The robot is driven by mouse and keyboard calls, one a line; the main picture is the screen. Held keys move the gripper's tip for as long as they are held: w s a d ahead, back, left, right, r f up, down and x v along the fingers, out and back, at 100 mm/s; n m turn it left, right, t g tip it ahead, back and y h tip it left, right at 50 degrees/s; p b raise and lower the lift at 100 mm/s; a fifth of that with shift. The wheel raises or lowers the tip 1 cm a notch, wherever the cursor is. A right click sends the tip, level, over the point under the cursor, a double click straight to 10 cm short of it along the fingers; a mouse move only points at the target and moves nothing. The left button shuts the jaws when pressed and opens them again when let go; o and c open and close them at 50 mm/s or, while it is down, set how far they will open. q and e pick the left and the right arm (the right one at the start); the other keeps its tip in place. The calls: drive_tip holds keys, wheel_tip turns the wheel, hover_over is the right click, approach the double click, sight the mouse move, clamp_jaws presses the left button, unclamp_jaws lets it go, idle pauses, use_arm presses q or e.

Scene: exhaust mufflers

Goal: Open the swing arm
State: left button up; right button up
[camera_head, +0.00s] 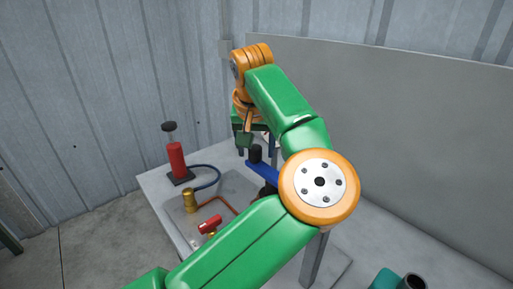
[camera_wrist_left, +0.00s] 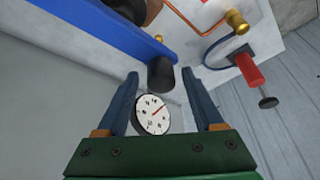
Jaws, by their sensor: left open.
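The swing arm is a blue bar (camera_head: 263,173) with a black cylindrical knob (camera_head: 255,153) at its end. In the left wrist view the blue bar (camera_wrist_left: 105,32) crosses the upper left and the black knob (camera_wrist_left: 160,76) points toward me. My left gripper (camera_head: 253,148) is open above the knob. In the left wrist view its fingertips (camera_wrist_left: 160,73) are on either side of the knob, with gaps showing; whether they reach its depth I cannot tell. My green and orange left arm hides much of the bar and its pivot. My right gripper is out of view.
A white round gauge (camera_wrist_left: 151,114) sits beyond the fingers. A red cylinder pump (camera_head: 177,160) with a blue hose, a brass fitting (camera_head: 190,201) and a red valve (camera_head: 210,224) stand on the grey table (camera_head: 160,192). A grey panel (camera_head: 420,120) rises behind.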

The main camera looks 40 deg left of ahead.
use_arm(q)
drive_tip(key=shift+s, duration=0.15)
drive_tip(key=shift+s, duration=0.1)
drive_tip(key=shift+c, duration=1.1)
clamp_jaws()
